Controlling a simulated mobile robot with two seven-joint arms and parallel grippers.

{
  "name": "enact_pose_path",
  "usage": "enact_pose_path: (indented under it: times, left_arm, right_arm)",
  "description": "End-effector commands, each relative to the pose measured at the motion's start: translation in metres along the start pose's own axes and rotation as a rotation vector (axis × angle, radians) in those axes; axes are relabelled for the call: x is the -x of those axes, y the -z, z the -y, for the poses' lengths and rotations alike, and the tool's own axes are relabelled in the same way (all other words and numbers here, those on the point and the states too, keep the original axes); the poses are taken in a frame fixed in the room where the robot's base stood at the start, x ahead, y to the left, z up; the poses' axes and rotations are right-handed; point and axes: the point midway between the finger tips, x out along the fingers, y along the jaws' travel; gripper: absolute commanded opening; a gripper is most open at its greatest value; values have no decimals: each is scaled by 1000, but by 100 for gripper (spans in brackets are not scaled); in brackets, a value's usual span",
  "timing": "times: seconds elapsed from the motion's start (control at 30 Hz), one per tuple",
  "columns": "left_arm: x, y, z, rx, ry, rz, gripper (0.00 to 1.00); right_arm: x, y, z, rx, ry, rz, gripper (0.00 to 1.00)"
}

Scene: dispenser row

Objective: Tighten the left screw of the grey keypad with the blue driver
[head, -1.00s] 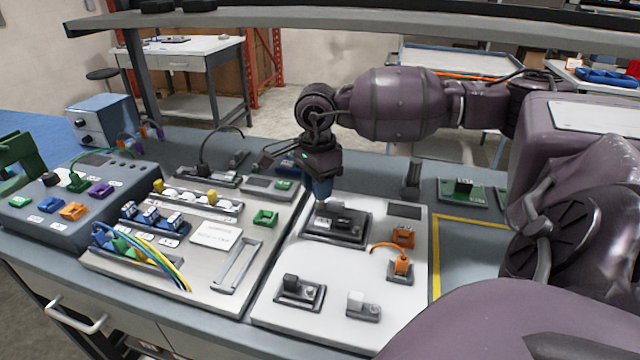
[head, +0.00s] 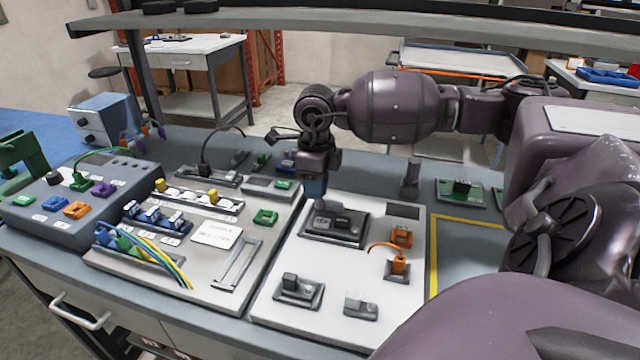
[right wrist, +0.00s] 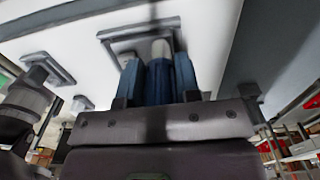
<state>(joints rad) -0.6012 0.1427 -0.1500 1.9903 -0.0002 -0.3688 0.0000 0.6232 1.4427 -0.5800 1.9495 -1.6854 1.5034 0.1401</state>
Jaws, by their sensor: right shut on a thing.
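The dark grey keypad (head: 345,228) lies on the white panel, below my right gripper in the head view. My right gripper (head: 316,182) points down over the keypad's far left corner and is shut on the blue driver (head: 316,188). In the right wrist view the driver (right wrist: 159,78) sits upright between two blue fingers, and its pale end (right wrist: 160,48) overlaps the keypad's grey plate (right wrist: 120,34). I cannot tell whether the tip touches a screw. The left screw is not distinguishable. My left gripper is not in view.
The white panel (head: 330,285) also bears a grey switch (head: 297,291), another grey fitting (head: 361,305) and orange connectors (head: 398,262). A grey panel (head: 203,262) with cables and blocks stands to its left. A dark upright post (head: 411,176) stands behind right.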

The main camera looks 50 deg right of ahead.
Motion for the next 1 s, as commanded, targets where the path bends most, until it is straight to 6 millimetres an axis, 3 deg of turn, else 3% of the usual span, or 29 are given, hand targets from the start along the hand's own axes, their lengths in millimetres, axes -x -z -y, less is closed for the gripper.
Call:
enact_pose_path:
  times: [0.2, 1.0]
  left_arm:
    - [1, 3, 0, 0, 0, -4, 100]
    - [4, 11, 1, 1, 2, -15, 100]
  right_arm:
    - [1, 0, 1, -101, 1, 0, 0]
    - [18, 0, 1, -99, 1, 1, 0]
